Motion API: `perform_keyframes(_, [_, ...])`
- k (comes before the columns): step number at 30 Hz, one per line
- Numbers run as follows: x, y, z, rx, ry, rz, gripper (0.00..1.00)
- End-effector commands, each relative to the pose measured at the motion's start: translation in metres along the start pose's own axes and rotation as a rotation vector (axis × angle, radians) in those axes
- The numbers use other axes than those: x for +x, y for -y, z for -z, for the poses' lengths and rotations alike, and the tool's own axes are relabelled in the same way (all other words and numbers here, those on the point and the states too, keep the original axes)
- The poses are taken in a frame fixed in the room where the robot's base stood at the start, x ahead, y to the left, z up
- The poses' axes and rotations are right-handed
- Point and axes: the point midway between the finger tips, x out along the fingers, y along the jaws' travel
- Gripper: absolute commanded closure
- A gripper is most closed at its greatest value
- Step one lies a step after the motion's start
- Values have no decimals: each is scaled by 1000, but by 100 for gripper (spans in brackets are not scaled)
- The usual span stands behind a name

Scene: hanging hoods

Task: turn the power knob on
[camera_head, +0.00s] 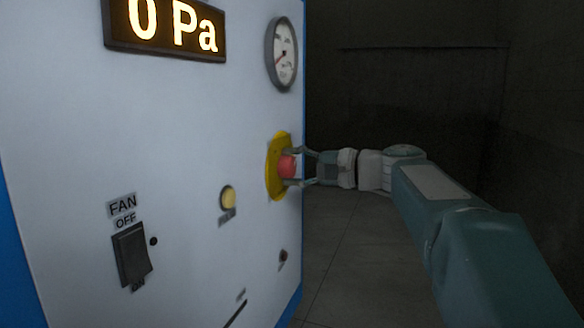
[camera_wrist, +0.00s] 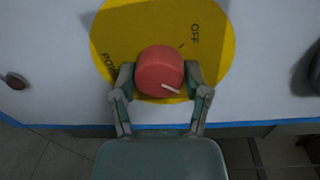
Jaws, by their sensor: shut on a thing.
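The power knob (camera_head: 287,167) is a red round knob on a yellow disc (camera_head: 272,180) at the right edge of the white panel. In the wrist view the red knob (camera_wrist: 160,68) sits over the yellow disc (camera_wrist: 120,38), which bears the words OFF and part of POWER. A white line on the knob's face points to the lower right, away from the OFF label. My gripper (camera_head: 297,167) reaches in from the right, its fingers on either side of the knob. In the wrist view my gripper (camera_wrist: 160,78) is shut on the knob.
The panel (camera_head: 190,130) also carries a lit display (camera_head: 168,28) reading 0 Pa, a round gauge (camera_head: 283,54), a yellow button (camera_head: 228,198) and a black FAN switch (camera_head: 132,254) labelled OFF. Open floor (camera_head: 350,235) lies right of the panel, before a dark wall.

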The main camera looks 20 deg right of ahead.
Motion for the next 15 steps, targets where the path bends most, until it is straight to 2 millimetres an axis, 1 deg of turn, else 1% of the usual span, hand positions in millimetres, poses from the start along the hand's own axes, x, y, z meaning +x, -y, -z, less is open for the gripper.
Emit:
perform_keyframes(2, [0,-3,2,6,-3,-3,87])
perform_keyframes(3, [0,-3,2,6,-3,-3,35])
perform_keyframes(5, [0,-3,2,6,-3,-3,8])
perform_keyframes(6, [0,-2,2,5,-3,-3,4])
perform_keyframes(15, [0,-1,1,2,-1,-2,4])
